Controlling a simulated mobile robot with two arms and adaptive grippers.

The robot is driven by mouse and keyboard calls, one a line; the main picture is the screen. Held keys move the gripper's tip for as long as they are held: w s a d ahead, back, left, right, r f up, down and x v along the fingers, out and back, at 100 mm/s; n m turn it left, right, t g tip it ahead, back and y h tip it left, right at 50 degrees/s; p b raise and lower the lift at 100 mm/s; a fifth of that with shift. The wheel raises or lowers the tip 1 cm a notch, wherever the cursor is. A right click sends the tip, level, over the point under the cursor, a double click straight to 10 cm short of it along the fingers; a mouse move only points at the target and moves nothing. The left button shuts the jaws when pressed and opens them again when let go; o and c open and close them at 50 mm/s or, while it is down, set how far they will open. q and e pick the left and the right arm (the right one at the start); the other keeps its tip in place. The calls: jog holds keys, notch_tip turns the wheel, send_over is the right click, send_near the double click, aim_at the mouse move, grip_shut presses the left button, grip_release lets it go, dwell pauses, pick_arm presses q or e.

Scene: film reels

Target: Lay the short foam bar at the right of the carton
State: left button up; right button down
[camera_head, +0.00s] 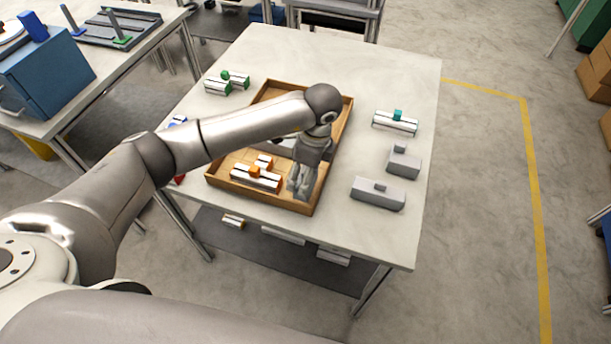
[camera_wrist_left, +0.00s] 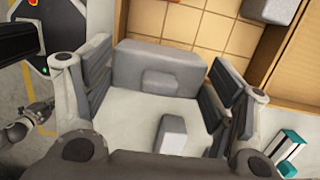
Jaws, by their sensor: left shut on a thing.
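My left gripper (camera_head: 302,190) is over the right front part of the brown carton (camera_head: 235,189), pointing down. In the wrist view it (camera_wrist_left: 150,100) is shut on a grey foam bar (camera_wrist_left: 158,58) with a small knob on top. The bar spans the space between the fingers; in the head view it is hardly distinguishable from them. Right of the carton lie a longer grey foam bar (camera_head: 378,197) and a shorter one (camera_head: 405,164). A small metallic part, apparently my right gripper (camera_wrist_left: 42,112), shows at the wrist view's left edge; its jaws are unclear.
An orange and white piece (camera_head: 257,178) lies in the carton's front part. A teal and white piece (camera_head: 395,124) lies at the table's right, behind the grey bars. Green and white pieces (camera_head: 226,84) lie left of the carton. The table strip (camera_head: 345,160) right of the carton is bare.

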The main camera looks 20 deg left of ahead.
pick_arm(q)
jog(key=shift+w+f, duration=0.25)
jog(key=shift+f, duration=0.05)
notch_tip(320, 180, down, 2)
jog(key=shift+f+p, duration=0.25)
jog(key=shift+p, duration=0.05)
jog(key=shift+f, duration=0.25)
jog(key=shift+f, duration=0.15)
jog(key=o, duration=0.9)
jog(key=shift+c, duration=0.2)
